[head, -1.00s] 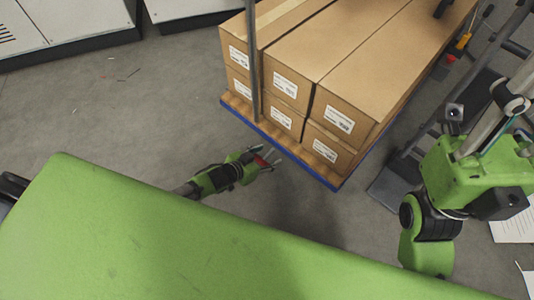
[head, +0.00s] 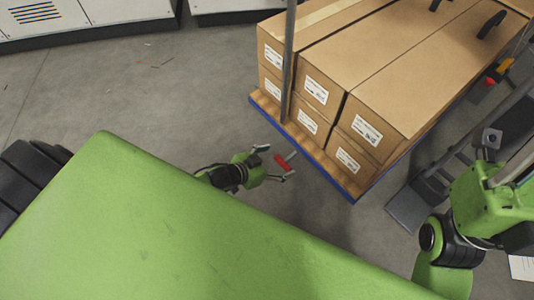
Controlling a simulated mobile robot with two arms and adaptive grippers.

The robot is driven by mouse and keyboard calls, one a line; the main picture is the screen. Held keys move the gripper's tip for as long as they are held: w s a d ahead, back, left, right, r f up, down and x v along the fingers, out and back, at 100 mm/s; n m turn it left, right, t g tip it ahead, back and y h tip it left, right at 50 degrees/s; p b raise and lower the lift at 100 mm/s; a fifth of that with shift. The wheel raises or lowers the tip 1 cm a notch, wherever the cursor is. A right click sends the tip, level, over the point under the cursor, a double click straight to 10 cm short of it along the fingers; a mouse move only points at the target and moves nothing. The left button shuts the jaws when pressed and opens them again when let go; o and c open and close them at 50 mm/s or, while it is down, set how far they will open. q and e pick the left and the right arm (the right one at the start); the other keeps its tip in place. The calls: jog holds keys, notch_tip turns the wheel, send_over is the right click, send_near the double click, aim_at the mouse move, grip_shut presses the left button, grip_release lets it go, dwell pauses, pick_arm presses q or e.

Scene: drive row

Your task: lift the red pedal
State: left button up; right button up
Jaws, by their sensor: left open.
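The small red pedal (head: 282,162) sits low beside the blue edge of a loaded wooden platform (head: 319,157). A thin grey bar shows right by it. My left gripper (head: 278,161) reaches in from the left, past my green body. Its two fingers are apart, one on the upper side and one on the lower side of the pedal. The pedal shows in the gap near the fingertips. I cannot tell whether either finger touches it or how their heights compare. My right arm shows at the right edge, but its gripper does not show.
Grey metal equipment (head: 410,209) stands to the right. White cabinets (head: 75,18) line the back left. The grey floor (head: 190,90) at left is mostly clear.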

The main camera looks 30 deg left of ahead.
pick_arm(q)
jog(key=shift+v, duration=2.7)
jog(key=shift+o, duration=0.7)
jog(key=shift+f, duration=0.1)
